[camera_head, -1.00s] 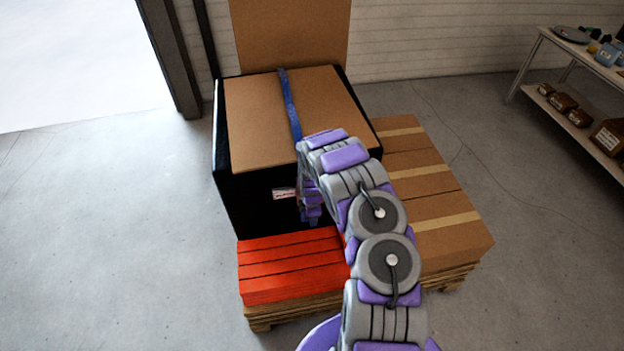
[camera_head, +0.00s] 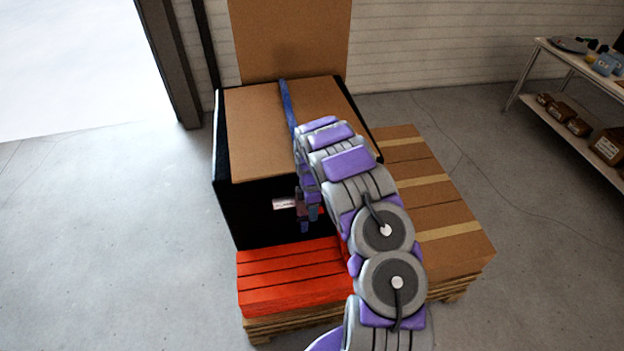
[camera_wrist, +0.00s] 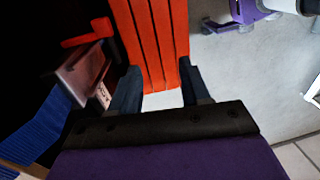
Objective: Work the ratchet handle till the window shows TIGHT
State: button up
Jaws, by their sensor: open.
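The ratchet (camera_wrist: 84,70) with its red handle (camera_wrist: 88,33) is at the left in the wrist view, on the blue strap (camera_wrist: 40,128). A small pale label (camera_wrist: 103,95) on it is cut by shadow and my finger; I cannot read it. In the head view the strap (camera_head: 288,103) runs over the cardboard-topped black load, and a pale tag (camera_head: 285,203) shows on its front. My gripper (camera_head: 309,221) hangs at that front, right of the tag. In the wrist view my gripper (camera_wrist: 158,84) is open and empty, with the ratchet beside its left finger, not between the fingers.
Orange slatted boards (camera_head: 290,275) lie on the pallet in front of the black load (camera_head: 250,215). Cardboard boxes (camera_head: 450,205) stand to the right. A shelf (camera_head: 570,125) with goods is far right. The floor at left is clear.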

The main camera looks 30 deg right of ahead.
notch_tip(320, 180, up, 13)
jog(key=m+p, duration=0.1)
jog(key=p, duration=0.1)
jog(key=shift+s, duration=0.25)
